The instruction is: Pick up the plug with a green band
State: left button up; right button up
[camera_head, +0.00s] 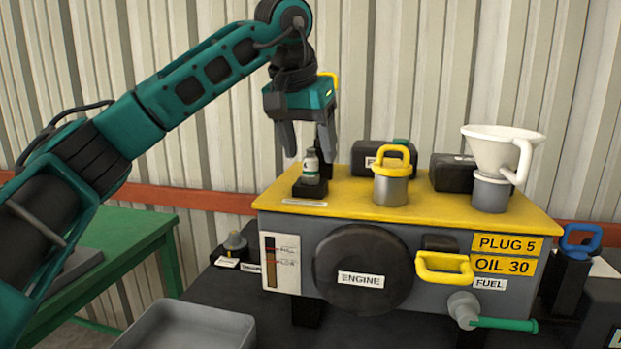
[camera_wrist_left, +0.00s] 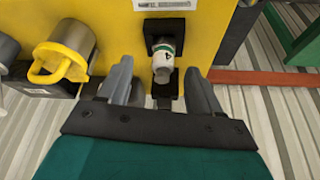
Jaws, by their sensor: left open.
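In the wrist view the open fingers (camera_wrist_left: 157,75) show clear gaps to the plug. My right gripper is out of view.
On the yellow engine top (camera_head: 345,190) stand a grey cap with yellow handle (camera_head: 390,188), a white funnel (camera_head: 500,150) and black boxes (camera_head: 455,172). A grey tray (camera_head: 190,325) lies front left. A green table (camera_head: 120,235) is at left. The corrugated wall is behind.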

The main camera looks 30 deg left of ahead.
aim_at(308, 151)
pick_arm(q)
jog(key=x, duration=0.4)
jog(key=shift+a, duration=0.15)
grip_shut()
dwell(0.4)
jog(key=shift+r, duration=0.1)
notch_tip(308, 151, up, 20)
jog(key=p, duration=0.4)
jog(key=shift+p, duration=0.35)
